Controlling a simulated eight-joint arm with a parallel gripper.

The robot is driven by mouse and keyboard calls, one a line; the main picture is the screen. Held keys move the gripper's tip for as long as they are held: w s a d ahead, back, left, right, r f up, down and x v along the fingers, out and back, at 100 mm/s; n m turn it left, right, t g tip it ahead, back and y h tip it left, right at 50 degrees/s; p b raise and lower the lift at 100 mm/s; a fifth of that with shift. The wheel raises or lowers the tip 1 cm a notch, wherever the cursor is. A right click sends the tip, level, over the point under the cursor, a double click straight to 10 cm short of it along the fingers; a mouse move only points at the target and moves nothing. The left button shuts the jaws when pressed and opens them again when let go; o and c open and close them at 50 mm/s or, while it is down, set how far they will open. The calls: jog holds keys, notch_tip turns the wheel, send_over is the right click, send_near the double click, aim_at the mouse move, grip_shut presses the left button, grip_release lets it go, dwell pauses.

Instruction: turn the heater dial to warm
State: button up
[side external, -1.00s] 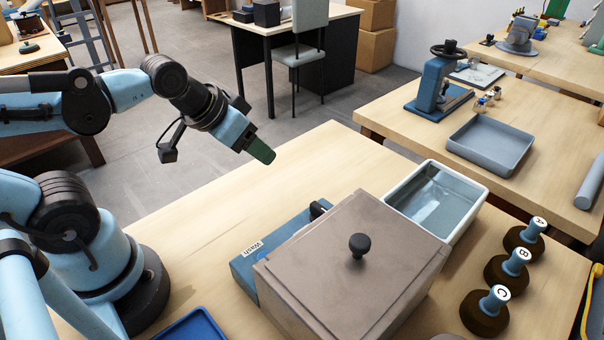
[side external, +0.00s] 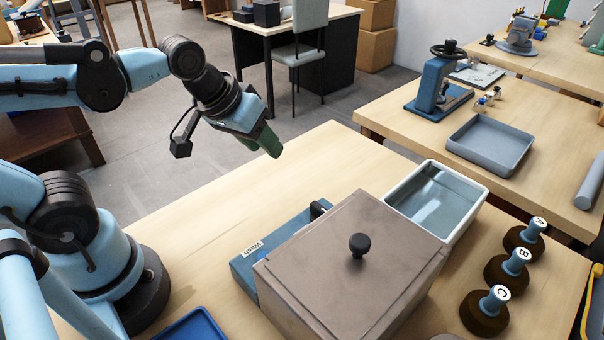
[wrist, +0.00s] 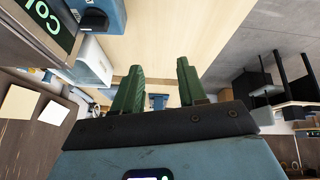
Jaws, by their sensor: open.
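My gripper (side external: 262,148) has green fingers and hangs above the bench's far left edge in the side view, apart from everything. In the wrist view the two fingers of my gripper (wrist: 157,72) stand apart with nothing between them. A low blue unit (side external: 248,265) with a white label, seemingly reading "Wash", sits behind and left of a lidded box. A black knob-like part (side external: 319,209) rises at its far end; I cannot tell if it is the dial. No dial setting is readable.
The brown lidded box (side external: 330,285) stands close beside the blue unit. A white basin of liquid (side external: 478,195) is behind it. Weights lettered A (side external: 524,238), B (side external: 507,268) and C (side external: 485,312) stand at right. The bench's left part (side external: 200,235) is clear.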

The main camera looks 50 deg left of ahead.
jog(key=w+d+r+n+g, duration=0.25)
jog(key=d+n, duration=0.25)
jog(key=n, duration=0.3)
jog(key=n+g, duration=0.4)
jog(key=n, duration=0.3)
send_near(321, 207)
jog(key=shift+t, duration=0.25)
jog(key=f, duration=0.8)
jog(key=shift+s+d+f, duration=0.15)
jog(key=shift+s+f, duration=0.1)
jog(key=shift+f, duration=0.1)
grip_shut()
